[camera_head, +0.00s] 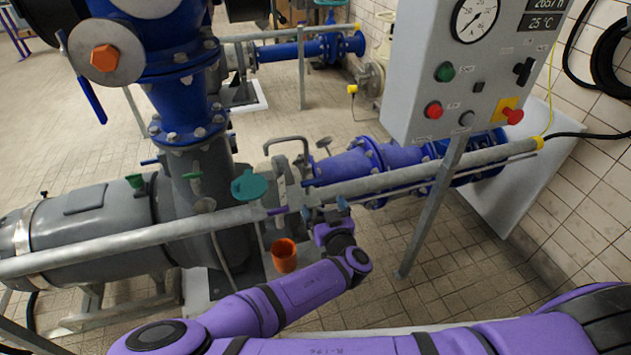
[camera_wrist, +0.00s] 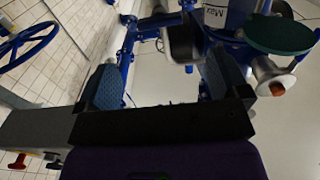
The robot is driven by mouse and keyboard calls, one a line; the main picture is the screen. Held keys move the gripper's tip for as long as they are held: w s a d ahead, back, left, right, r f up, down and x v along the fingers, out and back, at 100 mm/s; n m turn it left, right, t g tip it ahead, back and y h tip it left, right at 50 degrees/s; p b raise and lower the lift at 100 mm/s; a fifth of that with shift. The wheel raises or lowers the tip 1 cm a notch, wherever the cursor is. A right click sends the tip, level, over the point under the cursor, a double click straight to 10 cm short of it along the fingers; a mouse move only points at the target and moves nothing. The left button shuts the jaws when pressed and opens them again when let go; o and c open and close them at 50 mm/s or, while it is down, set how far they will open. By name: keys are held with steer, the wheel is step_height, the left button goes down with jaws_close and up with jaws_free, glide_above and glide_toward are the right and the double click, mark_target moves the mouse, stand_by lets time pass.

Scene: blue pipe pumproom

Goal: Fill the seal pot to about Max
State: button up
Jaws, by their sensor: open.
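In the wrist view a whitish cylinder marked "Max" (camera_wrist: 217,16), likely the seal pot, is cut off by the top edge. Its level cannot be seen. A dark green disc (camera_wrist: 278,33) is beside it, with a silver fitting with an orange end (camera_wrist: 277,88) below. In the head view a teal disc-shaped lid (camera_head: 249,185) shows near the grey pipe. My gripper (camera_wrist: 163,82) is open, its two blue-grey pads apart with nothing held between them. In the head view my gripper (camera_head: 336,208) is partly hidden against the pipe. An orange cup (camera_head: 284,256) is left of my wrist.
A long grey rail pipe (camera_head: 400,180) crosses in front of the pump, close to my gripper. The control box (camera_head: 470,85) on its post stands to the right. The grey motor (camera_head: 90,230) is at left. Tiled floor (camera_head: 440,265) is open at lower right.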

mark_target(313, 184)
steer(key=x, duration=1)
steer(key=shift+w, duration=0.2)
steer(key=c, duration=0.9)
